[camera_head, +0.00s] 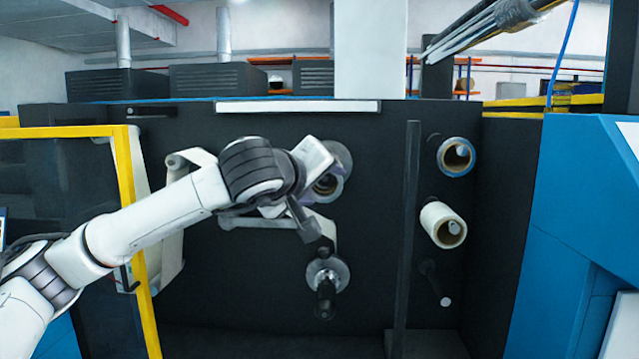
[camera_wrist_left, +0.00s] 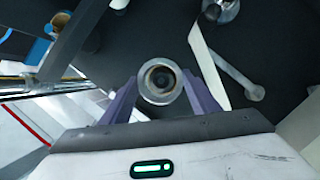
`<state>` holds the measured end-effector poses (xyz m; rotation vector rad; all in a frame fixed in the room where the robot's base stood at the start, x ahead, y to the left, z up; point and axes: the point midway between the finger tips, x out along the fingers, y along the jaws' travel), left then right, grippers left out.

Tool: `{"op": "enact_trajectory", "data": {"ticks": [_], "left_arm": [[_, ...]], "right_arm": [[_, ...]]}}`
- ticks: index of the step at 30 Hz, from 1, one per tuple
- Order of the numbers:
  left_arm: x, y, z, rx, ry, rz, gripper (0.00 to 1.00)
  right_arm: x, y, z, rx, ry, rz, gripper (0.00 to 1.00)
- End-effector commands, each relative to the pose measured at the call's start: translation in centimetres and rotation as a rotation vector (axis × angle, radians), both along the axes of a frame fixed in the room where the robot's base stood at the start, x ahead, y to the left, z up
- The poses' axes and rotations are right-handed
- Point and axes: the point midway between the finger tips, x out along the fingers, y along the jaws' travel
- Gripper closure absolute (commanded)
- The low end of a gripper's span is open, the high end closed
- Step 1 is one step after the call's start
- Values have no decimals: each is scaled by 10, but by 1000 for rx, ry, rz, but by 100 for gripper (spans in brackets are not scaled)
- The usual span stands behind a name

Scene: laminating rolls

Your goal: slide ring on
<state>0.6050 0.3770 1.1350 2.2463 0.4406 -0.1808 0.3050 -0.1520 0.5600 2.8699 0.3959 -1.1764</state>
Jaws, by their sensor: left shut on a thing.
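My left gripper (camera_head: 326,186) is in front of the dark machine panel, by the upper grey disc (camera_head: 338,153). Its purple fingers (camera_wrist_left: 160,88) are shut on a small grey ring (camera_wrist_left: 160,69), one on each side, in the left wrist view. The ring also shows in the head view (camera_head: 331,190), partly covered by the gripper. A dark round centre with a brownish edge shows inside the ring. I cannot tell whether the ring is around a spindle or only in front of one. A lower black spindle (camera_head: 326,297) with a clear grey disc stands below. My right gripper is not in view.
A blue-edged roll (camera_head: 457,157) and a white roll (camera_head: 443,225) hang on the right, above a bare thin peg (camera_head: 436,284). A dark upright post (camera_head: 407,230) stands between them and my gripper. A yellow frame (camera_head: 134,220) is at left, a blue cabinet (camera_head: 570,210) at right.

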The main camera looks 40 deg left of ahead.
Motion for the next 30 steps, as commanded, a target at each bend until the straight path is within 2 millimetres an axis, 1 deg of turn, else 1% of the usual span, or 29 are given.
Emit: {"op": "enact_trajectory", "data": {"ticks": [10,23,30], "left_arm": [[18,11,2,0,-1,0,69],[40,25,2,0,-1,1,69],[51,32,2,1,-1,0,69]], "right_arm": [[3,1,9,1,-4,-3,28],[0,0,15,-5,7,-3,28],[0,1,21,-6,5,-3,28]]}}
